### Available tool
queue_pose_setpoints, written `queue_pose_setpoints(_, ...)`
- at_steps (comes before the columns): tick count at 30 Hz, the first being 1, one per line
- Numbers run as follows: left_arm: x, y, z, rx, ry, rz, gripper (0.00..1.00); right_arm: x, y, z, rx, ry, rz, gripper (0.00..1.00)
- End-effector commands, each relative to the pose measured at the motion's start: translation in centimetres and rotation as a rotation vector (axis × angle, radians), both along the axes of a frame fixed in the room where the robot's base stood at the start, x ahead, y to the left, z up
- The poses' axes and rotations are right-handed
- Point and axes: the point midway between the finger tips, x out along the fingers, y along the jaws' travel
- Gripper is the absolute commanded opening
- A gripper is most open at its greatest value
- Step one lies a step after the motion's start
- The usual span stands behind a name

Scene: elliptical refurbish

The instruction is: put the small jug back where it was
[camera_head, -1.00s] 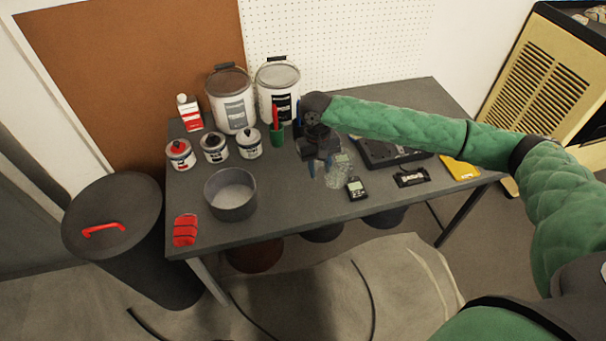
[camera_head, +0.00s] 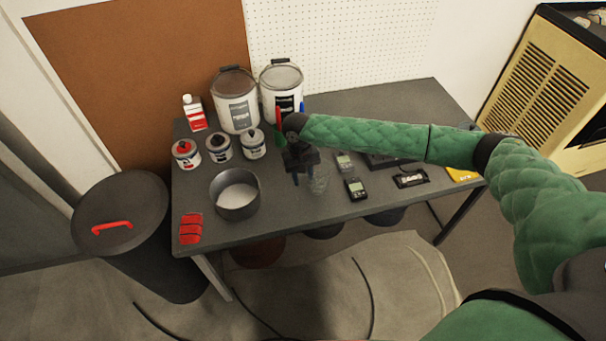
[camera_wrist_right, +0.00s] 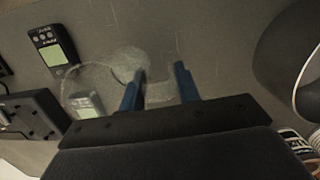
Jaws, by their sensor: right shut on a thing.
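The small jug is clear glass and hard to make out. In the head view the jug (camera_head: 319,183) is over the middle of the grey table, just right of my right gripper's fingers. In the right wrist view the jug (camera_wrist_right: 100,77) shows as a faint outline left of the fingers. My right gripper (camera_head: 303,176) points down and is shut on the jug, at the side where its handle seems to be; its blue fingers (camera_wrist_right: 165,88) stand a little apart. I cannot tell whether the jug's base touches the table. My left gripper is not in view.
A dark pot (camera_head: 236,207) stands left of the gripper. Two handheld meters (camera_head: 356,188) and a black device (camera_head: 411,179) lie to the right. Several small cans (camera_head: 219,148) and large buckets (camera_head: 283,88) stand behind. The table (camera_head: 300,212) is bare towards its front edge.

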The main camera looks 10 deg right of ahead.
Motion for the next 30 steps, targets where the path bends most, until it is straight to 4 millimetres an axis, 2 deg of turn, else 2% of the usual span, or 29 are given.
queue_pose_setpoints(10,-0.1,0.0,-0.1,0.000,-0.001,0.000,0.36,0.0,0.0,-0.2,0.000,0.000,-0.001,0.00)
queue_pose_setpoints(11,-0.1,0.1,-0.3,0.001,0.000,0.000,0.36,0.0,0.0,-0.3,0.000,0.000,-0.001,0.35)
queue_pose_setpoints(14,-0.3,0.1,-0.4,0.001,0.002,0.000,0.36,0.0,0.0,-0.2,0.000,-0.001,-0.001,0.55)
queue_pose_setpoints(25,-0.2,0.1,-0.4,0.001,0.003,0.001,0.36,0.1,-0.1,0.0,-0.001,-0.001,-0.001,0.55)
queue_pose_setpoints(28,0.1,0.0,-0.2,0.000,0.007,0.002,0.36,0.3,0.0,0.9,0.000,-0.002,-0.002,0.55)
queue_pose_setpoints(30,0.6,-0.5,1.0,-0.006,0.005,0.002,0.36,0.5,0.0,1.8,0.000,-0.004,-0.002,0.55)
